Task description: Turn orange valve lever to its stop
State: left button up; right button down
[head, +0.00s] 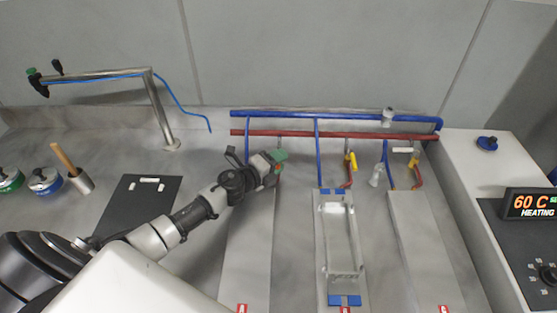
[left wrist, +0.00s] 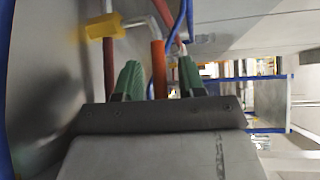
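My left gripper (head: 276,160) is at the pipework on the back wall, at the left end of the pipe runs. In the left wrist view its two green fingertips (left wrist: 158,80) are spread apart. The orange lever (left wrist: 158,68) stands between them, with a gap visible on each side, so the fingers are around it and not shut on it. In the head view the gripper hides most of this lever. My right gripper is in neither view.
A blue pipe (head: 285,113) and a red pipe (head: 300,134) run along the wall. Yellow levers (head: 351,161) sit to the right, and one yellow piece (left wrist: 103,27) is close to the left finger. A bent metal pipe (head: 155,105) stands left.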

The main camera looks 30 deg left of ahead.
pick_arm(q)
jog(key=shift+w, duration=0.15)
grip_shut()
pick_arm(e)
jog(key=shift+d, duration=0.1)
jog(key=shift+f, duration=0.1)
